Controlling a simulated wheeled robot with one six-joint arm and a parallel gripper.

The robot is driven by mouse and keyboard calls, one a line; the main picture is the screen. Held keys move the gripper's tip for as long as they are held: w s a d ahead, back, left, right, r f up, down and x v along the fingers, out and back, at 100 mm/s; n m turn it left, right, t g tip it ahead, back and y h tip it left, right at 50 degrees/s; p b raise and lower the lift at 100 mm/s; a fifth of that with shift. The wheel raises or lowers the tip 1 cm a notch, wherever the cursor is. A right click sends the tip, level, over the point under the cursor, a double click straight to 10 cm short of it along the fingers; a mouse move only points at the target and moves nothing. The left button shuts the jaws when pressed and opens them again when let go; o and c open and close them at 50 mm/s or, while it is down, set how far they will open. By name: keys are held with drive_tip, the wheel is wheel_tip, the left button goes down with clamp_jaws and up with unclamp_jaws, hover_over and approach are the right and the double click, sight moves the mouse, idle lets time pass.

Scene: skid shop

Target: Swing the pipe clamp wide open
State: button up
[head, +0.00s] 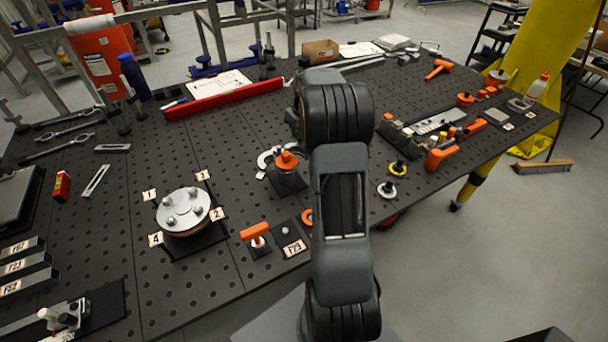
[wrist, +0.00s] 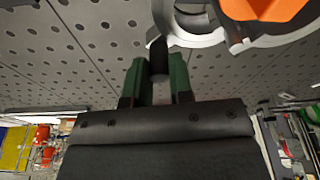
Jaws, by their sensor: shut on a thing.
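The pipe clamp (head: 264,159) shows in the head view as silver curved jaws beside an orange-capped piece (head: 287,160) on a dark block, left of my arm. My gripper (wrist: 158,72) has green fingers closed around a dark upright handle (wrist: 158,52) at the ring's near left edge. My gripper is hidden behind my arm in the head view. How far the clamp stands open is hard to tell.
The perforated dark table (head: 130,265) carries a round silver flange (head: 185,208) with numbered tags and an orange-handled tool (head: 255,232) near the clamp. A red bar (head: 225,98) lies behind. Orange and yellow parts stand right of my arm. Bare table lies left of the clamp.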

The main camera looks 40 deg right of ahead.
drive_tip(key=shift+w, duration=0.1)
drive_tip(key=shift+w+p, duration=0.4)
drive_tip(key=shift+w, duration=0.5)
drive_tip(key=shift+w+a, duration=0.15)
drive_tip(key=shift+w, duration=0.2)
drive_tip(key=o, duration=1)
drive_tip(key=shift+o, duration=0.2)
drive_tip(key=shift+r+p, duration=0.15)
drive_tip(key=shift+p, duration=0.15)
wheel_tip(320, 180, up, 7)
drive_tip(key=p, duration=0.4)
drive_tip(key=shift+s+f, duration=0.2)
drive_tip(key=shift+s, duration=0.15)
